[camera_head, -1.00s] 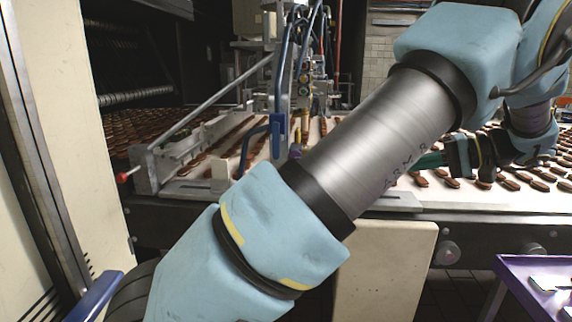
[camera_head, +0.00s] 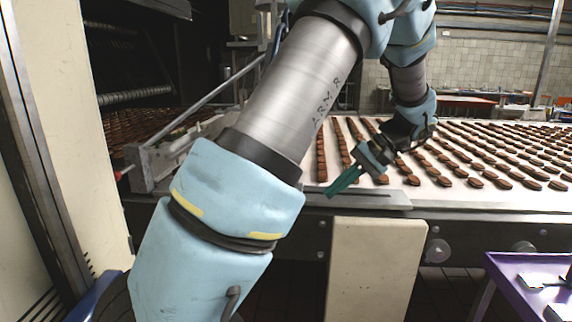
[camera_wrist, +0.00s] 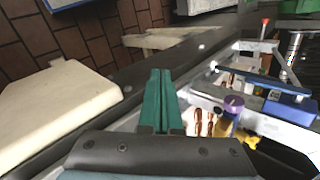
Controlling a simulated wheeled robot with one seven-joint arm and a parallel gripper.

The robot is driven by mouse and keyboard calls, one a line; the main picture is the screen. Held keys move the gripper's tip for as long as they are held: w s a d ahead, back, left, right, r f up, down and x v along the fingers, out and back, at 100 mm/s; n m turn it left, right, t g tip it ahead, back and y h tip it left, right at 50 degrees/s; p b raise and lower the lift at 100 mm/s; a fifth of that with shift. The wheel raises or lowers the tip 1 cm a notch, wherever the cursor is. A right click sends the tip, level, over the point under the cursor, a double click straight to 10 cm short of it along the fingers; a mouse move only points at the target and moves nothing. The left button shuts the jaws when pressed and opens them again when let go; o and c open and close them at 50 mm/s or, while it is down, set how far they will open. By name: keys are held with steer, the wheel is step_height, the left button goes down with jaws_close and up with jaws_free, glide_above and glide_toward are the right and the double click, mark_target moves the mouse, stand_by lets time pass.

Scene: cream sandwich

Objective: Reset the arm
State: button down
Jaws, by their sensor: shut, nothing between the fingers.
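My gripper (camera_head: 343,184) has green fingers pressed together with nothing between them. In the head view it points down and left, over the front edge of the white conveyor belt (camera_head: 447,196). In the wrist view my gripper (camera_wrist: 157,100) shows its two green fingers side by side and touching. My blue and silver arm crosses the middle of the head view and hides part of the belt and the machine behind it.
Rows of brown biscuits (camera_head: 474,182) lie on the belt. A cream panel (camera_head: 378,265) stands below the belt's edge. A purple table (camera_head: 505,278) is at the lower right. A metal guide frame (camera_head: 165,160) stands at left.

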steer(key=s+a+f+n+h, duration=0.1)
steer(key=s+a+f+h, duration=0.2)
steer(key=a, duration=0.6)
steer(key=s+a+f+n+h, duration=0.2)
steer(key=s+a+h, duration=0.4)
steer(key=a, duration=0.3)
steer(key=shift+s+f+t, duration=0.3)
steer(key=shift+s+f, duration=0.2)
steer(key=shift+s, duration=0.05)
